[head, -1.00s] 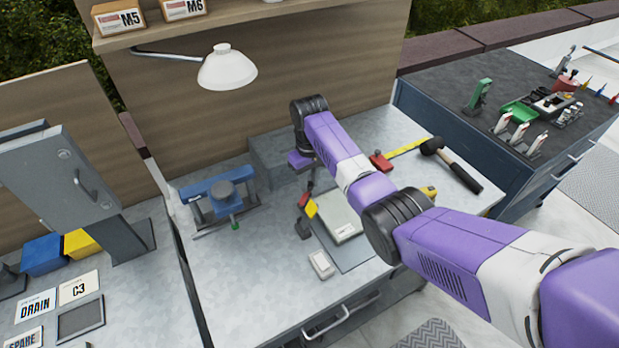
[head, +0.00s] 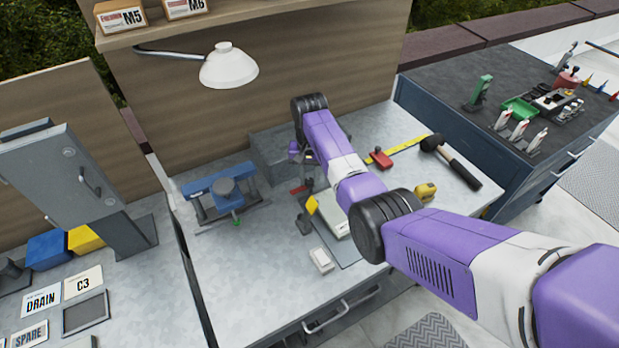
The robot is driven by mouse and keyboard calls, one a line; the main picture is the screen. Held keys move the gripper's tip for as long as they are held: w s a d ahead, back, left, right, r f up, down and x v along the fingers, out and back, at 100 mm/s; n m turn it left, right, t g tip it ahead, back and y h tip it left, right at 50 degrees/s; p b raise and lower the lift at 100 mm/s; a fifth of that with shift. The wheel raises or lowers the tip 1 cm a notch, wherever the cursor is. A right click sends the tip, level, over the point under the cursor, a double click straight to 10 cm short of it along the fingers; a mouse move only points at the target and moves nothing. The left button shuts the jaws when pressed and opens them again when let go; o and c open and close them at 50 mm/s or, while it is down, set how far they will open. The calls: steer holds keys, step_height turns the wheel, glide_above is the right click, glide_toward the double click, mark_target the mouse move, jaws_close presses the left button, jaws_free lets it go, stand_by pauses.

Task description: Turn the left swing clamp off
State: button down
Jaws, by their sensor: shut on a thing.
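The left swing clamp (head: 304,222) stands at the left edge of a pale box (head: 332,217) on the bench. It has a dark base, a yellow tag and a red part (head: 298,190) that lies nearly flat, pointing left. My gripper (head: 307,182) hangs below my wrist at the clamp's red part and is shut on it. Its fingertips are small and mostly hidden by my purple arm, so the exact grip is unclear. A second red clamp-like piece (head: 380,159) sits further right. My arm hides part of the box.
A blue vise-like tool (head: 222,190) stands to the left on the bench. A small white block (head: 321,260) lies in front. A mallet (head: 455,165), yellow ruler (head: 408,143) and tape measure (head: 426,192) lie right. A lamp (head: 228,68) hangs above.

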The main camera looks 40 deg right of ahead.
mark_target(309, 180)
steer(key=shift+w+r, duration=0.15)
stand_by(0.3)
steer(key=c, duration=1.2)
jaws_free()
steer(key=shift+o, duration=0.2)
step_height(309, 180, up, 8)
steer(key=shift+f+b, duration=0.15)
steer(key=shift+b, duration=0.55)
steer(key=shift+d, duration=0.1)
